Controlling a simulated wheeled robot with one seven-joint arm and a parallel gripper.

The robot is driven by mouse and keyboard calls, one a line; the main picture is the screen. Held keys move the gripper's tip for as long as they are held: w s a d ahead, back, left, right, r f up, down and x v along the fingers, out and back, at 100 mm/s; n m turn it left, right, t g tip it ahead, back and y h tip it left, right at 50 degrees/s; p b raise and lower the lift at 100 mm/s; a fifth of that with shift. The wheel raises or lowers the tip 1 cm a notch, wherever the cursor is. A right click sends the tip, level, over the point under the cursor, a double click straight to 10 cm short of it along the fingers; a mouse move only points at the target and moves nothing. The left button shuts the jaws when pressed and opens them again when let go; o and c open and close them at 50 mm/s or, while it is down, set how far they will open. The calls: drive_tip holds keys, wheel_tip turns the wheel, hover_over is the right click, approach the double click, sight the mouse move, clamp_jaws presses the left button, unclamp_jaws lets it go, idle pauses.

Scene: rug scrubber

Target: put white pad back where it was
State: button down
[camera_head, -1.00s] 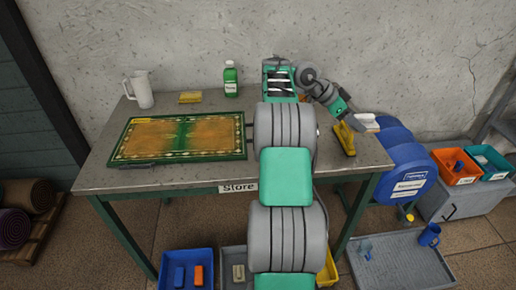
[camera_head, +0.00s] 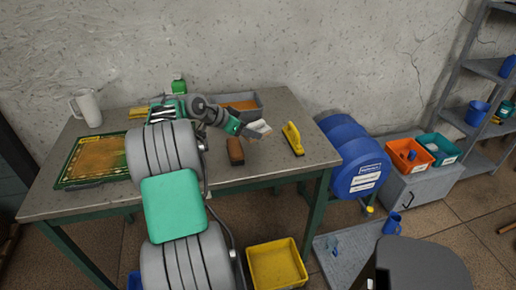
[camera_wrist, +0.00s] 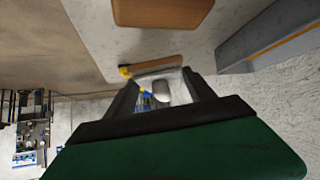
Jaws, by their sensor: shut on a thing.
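The white pad (camera_head: 262,128) is a small pale block held above the right part of the grey table (camera_head: 225,175). My gripper (camera_head: 250,129) is shut on it. In the head view the pad shows between a brown block (camera_head: 235,152) and a yellow-handled tool (camera_head: 293,138). In the wrist view my fingers (camera_wrist: 162,92) reach forward around a pale piece, but its outline is unclear. The brown block (camera_wrist: 162,10) also shows at the top of that view.
A grey tray with orange contents (camera_head: 242,104) stands behind my gripper. A blue barrel (camera_head: 352,158) stands beyond the table's right edge.

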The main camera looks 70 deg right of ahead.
drive_tip(key=s+f, duration=0.1)
drive_tip(key=f, duration=0.1)
drive_tip(key=s+d+f, duration=0.1)
drive_tip(key=s+f, duration=0.1)
drive_tip(key=shift+d+f, duration=0.1)
drive_tip(key=f, duration=0.1)
drive_tip(key=f+p, duration=0.1)
drive_tip(key=f, duration=0.1)
drive_tip(key=shift+s+d+f, duration=0.1)
drive_tip(key=shift+s+f, duration=0.1)
drive_tip(key=shift+f, duration=0.1)
drive_tip(key=shift+f, duration=0.15)
drive_tip(key=shift+f, duration=0.15)
drive_tip(key=c, duration=0.6)
unclamp_jaws()
